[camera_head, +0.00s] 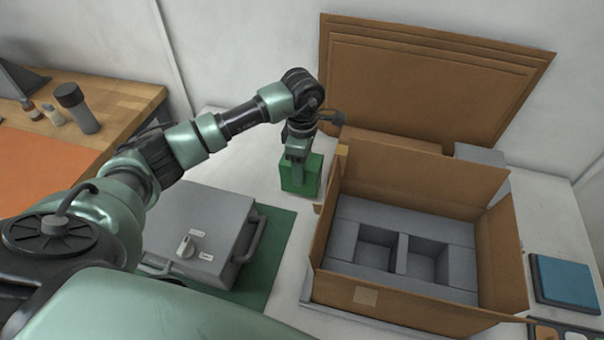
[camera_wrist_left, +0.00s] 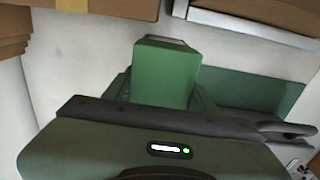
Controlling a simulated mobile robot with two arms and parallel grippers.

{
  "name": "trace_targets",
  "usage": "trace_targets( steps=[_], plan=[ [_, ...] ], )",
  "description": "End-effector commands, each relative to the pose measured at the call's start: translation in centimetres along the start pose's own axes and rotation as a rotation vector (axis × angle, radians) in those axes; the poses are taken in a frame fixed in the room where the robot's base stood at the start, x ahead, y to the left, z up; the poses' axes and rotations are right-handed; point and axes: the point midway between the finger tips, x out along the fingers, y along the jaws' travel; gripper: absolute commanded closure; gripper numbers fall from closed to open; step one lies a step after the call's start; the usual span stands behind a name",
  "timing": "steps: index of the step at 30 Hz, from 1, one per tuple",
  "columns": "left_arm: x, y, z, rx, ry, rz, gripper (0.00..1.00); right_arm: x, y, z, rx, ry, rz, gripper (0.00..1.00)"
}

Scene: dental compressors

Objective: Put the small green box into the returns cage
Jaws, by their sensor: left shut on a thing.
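The small green box (camera_head: 309,184) is upright at the back of the white table, between the grey case and the open cardboard box. My left gripper (camera_head: 298,158) points down from above and is shut on it. In the left wrist view the green box (camera_wrist_left: 166,72) shows just beyond the gripper body, which hides its near part. I cannot tell whether the box touches the table. No returns cage shows in either view. My right gripper is not in view.
The open cardboard box (camera_head: 365,296) with grey inserts stands right of my gripper. Flat cardboard sheets (camera_head: 425,75) lean on the wall behind. A grey case (camera_head: 195,225) lies on a green mat (camera_head: 273,235). A wooden bench (camera_head: 120,100) with bottles is at left.

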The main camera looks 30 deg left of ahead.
Motion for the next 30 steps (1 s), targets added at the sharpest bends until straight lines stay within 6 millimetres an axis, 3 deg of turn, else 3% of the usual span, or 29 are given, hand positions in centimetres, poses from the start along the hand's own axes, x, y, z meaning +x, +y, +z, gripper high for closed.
trace_targets(
  steps=[9, 20, 21, 23, 30],
  plan=[
    [3.9, -0.1, 0.0, -0.001, 0.000, -0.002, 0.91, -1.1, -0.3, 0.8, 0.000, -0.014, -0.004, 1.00],
    [4.6, 0.0, 0.0, 0.000, 0.001, 0.001, 0.91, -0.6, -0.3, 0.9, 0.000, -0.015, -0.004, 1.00],
    [4.5, 0.0, 0.0, 0.000, 0.001, 0.000, 0.38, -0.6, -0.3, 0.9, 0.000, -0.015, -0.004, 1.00],
    [4.5, 0.0, 0.0, 0.000, 0.001, 0.000, 0.22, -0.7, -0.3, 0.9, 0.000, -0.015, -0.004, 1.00],
    [4.5, 0.0, 0.0, 0.000, 0.001, 0.000, 0.22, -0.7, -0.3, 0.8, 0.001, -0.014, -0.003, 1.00]
  ],
)
